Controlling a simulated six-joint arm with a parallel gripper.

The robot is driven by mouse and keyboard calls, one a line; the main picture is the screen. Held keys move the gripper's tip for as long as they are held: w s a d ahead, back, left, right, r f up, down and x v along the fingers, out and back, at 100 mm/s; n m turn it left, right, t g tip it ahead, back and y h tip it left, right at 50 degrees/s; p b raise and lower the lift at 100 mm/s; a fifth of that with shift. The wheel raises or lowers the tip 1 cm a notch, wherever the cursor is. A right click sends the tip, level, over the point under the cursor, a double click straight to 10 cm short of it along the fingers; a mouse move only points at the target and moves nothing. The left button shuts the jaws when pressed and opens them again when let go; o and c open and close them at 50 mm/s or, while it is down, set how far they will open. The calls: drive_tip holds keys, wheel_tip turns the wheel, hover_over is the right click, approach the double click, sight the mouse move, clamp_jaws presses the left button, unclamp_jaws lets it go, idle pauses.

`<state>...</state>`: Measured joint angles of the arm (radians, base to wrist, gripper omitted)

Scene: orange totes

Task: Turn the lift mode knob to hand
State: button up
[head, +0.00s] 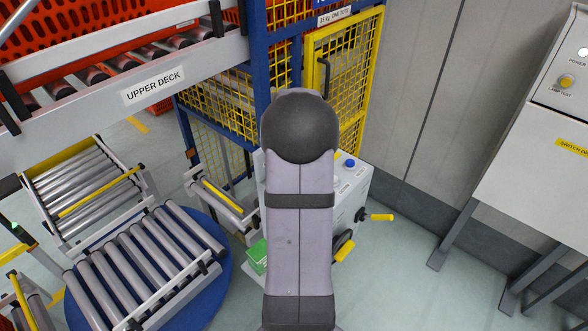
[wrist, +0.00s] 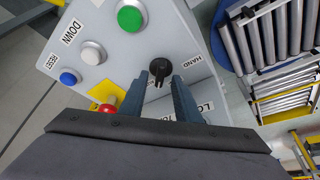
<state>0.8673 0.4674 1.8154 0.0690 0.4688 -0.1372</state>
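The black lift mode knob (wrist: 160,68) sits on the light grey control panel (wrist: 115,75) in the wrist view, beside a HAND label (wrist: 187,62). Its narrow grip points toward my gripper; I cannot read its exact setting. My gripper (wrist: 160,82) is open, with one finger on each side of the knob's lower part. A gap shows between the fingers, and I cannot tell whether either touches the knob. In the head view the control box (head: 353,187) is partly hidden behind my arm, which also hides the knob and gripper.
Near the knob are a green button (wrist: 130,17), a white DOWN button (wrist: 93,53), a blue RESET button (wrist: 69,77) and a red button (wrist: 106,109). Yellow-tipped handles (head: 381,217) project from the box. A yellow mesh gate (head: 345,75) stands behind; roller conveyors (head: 140,255) lie left.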

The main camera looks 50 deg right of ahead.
drive_tip(key=shift+w+d+f, duration=0.2)
drive_tip(key=shift+f, duration=0.4)
clamp_jaws()
